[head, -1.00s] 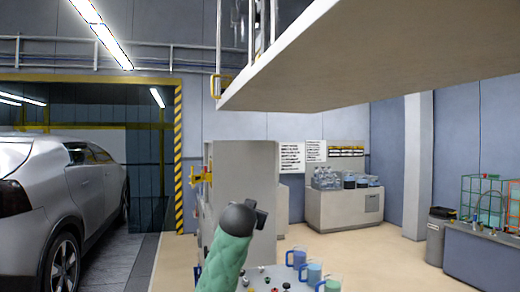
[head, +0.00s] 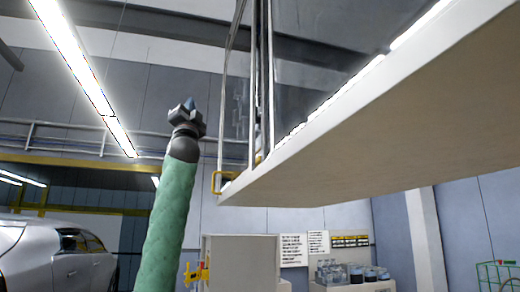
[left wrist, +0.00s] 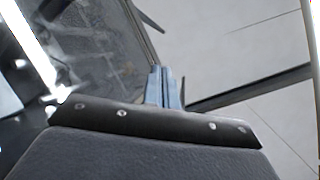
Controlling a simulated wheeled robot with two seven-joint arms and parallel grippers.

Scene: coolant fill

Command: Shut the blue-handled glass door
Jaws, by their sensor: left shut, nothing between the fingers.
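A wall cabinet (head: 370,140) hangs at upper right in the head view, seen from below. At its left end, thin-framed glass door panels (head: 235,100) stand at an angle to the front, swung out. A yellow handle (head: 216,183) sits at the low corner of one panel. I cannot make out a blue handle. My left gripper (head: 189,103) is raised, left of the panels and apart from them in the picture, its fingers shut and empty. In the left wrist view its blue-grey fingers (left wrist: 165,86) are together, with a glass panel (left wrist: 95,45) beyond, at left. My right gripper is out of view.
A grey car (head: 55,262) stands at lower left. Below the cabinet are a beige box-like unit (head: 240,262) with a yellow fitting and a counter with bottles (head: 335,272). Open air lies left of the glass panels, around my left arm.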

